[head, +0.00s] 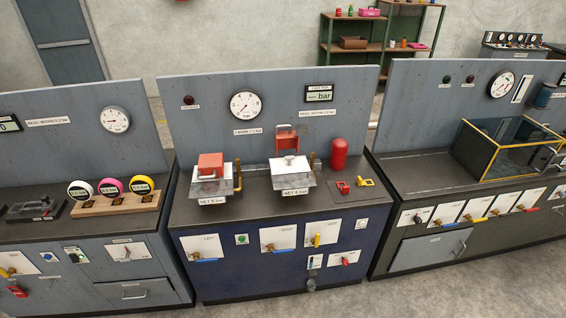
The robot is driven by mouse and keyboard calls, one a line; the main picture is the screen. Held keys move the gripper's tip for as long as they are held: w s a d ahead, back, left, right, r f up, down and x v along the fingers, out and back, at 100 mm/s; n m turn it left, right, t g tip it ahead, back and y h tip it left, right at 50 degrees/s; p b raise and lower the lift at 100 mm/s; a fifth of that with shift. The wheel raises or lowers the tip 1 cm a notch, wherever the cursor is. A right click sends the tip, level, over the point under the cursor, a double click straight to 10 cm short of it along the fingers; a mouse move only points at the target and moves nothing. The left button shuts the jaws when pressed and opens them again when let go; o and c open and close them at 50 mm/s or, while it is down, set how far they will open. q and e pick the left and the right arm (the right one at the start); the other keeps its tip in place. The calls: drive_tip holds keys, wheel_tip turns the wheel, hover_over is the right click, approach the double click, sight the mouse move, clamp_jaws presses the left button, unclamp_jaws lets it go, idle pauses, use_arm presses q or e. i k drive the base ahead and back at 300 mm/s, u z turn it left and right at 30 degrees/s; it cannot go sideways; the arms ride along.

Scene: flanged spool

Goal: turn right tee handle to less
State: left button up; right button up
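The left panel (205,243) and the right panel (282,236) each carry a small brass fitting and a blue handle below. The right panel's brass fitting (269,247) is too small to tell its exact turn or to read its scale. A label above this panel is also too small to read. I cannot tell for sure which part is the tee handle. Neither of my grippers is in view.
A yellow handle (316,240) and a red handle (345,261) are right of the right panel. The floor (345,303) in front looks clear.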

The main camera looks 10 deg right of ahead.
sight(289, 158)
drive_tip(key=u, duration=0.75)
drive_tip(key=i, duration=1.35)
drive_tip(key=z, duration=0.2)
